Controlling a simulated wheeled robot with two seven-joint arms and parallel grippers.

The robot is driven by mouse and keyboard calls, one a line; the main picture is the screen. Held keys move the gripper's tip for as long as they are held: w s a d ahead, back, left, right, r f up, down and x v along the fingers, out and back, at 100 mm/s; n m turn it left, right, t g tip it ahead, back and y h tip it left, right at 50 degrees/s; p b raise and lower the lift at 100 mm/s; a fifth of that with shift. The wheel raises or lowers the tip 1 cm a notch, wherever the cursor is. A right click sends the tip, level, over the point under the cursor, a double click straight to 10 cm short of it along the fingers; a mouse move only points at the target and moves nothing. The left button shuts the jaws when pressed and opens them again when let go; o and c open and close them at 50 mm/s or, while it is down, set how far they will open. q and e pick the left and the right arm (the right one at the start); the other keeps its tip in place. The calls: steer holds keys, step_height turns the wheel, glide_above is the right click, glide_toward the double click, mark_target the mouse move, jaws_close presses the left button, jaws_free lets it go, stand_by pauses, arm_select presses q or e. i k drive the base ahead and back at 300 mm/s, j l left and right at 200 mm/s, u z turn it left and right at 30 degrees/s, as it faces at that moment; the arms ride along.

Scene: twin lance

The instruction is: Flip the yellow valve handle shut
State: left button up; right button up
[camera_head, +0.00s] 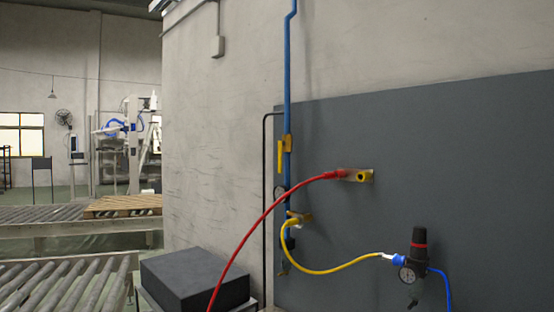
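The handle hangs downward, roughly along the pipe, from a yellow valve body (287,142). Nothing touches it. Neither of my grippers shows in the head view.
A red hose (262,217) runs from a wall fitting (360,175) down past the pipe. A yellow hose (330,271) links the lower pipe to a regulator (416,258). A dark box (194,278) stands below left, beside a roller conveyor (62,285).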

mark_target(280, 143)
steer(key=i+j, duration=0.25)
steer(key=i+j+z, duration=0.15)
steer(key=i+j, duration=0.15)
steer(key=j, duration=0.2)
steer(key=i+j, duration=0.25)
steer(key=j, duration=0.15)
steer(key=i+j+z, duration=0.15)
steer(key=j, duration=0.25)
steer(key=i+j, duration=0.35)
steer(key=i+j+z, duration=0.1)
steer(key=j, duration=0.4)
steer(key=i+j+z, duration=0.1)
steer(key=i+j, duration=0.2)
steer(key=j, duration=0.15)
steer(key=i+j, duration=0.2)
steer(key=j, duration=0.25)
steer(key=i+z, duration=0.05)
